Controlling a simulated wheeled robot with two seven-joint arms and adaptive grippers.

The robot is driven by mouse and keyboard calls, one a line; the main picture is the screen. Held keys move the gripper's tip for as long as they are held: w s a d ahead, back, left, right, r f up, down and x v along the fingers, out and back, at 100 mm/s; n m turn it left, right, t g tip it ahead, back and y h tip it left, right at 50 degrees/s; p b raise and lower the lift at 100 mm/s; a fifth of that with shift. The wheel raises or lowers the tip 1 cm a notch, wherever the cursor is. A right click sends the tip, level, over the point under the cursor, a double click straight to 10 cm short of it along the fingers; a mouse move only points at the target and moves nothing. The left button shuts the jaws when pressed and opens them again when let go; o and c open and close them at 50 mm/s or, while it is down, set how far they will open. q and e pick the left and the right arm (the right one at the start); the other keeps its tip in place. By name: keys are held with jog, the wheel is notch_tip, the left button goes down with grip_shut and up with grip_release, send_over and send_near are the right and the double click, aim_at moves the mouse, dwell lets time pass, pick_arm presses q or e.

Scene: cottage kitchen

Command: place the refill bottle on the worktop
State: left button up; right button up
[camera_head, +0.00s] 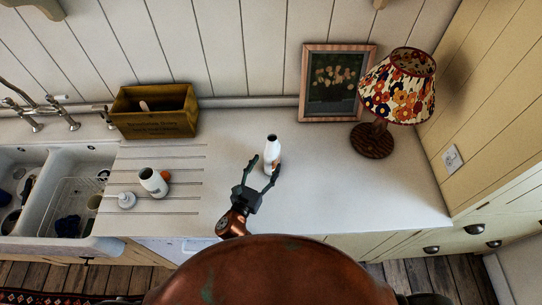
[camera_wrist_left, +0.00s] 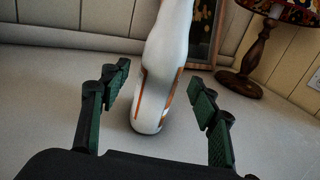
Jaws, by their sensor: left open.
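The refill bottle (camera_head: 271,152) is white with an orange-brown marking and a dark mouth. It stands upright on the pale worktop (camera_head: 330,190), right of the ribbed drainer. My left gripper (camera_head: 266,172) is open, with its fingers reaching toward the bottle from the front. In the left wrist view the bottle (camera_wrist_left: 161,75) stands between the spread green-padded fingers (camera_wrist_left: 160,98), with a visible gap on each side. Its base rests on the worktop and its top is cut off by the frame. My right gripper is not in view.
A wooden box (camera_head: 153,112) stands at the back left. A white mug or jar (camera_head: 153,182) and a small white item (camera_head: 126,200) are on the drainer beside the sink (camera_head: 62,165). A framed picture (camera_head: 334,84) and a floral lamp (camera_head: 398,88) stand behind right. The front-right worktop is clear.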

pick_arm(q)
jog(key=v, duration=0.6)
jog(key=shift+s+a, duration=0.1)
jog(key=shift+s, duration=0.1)
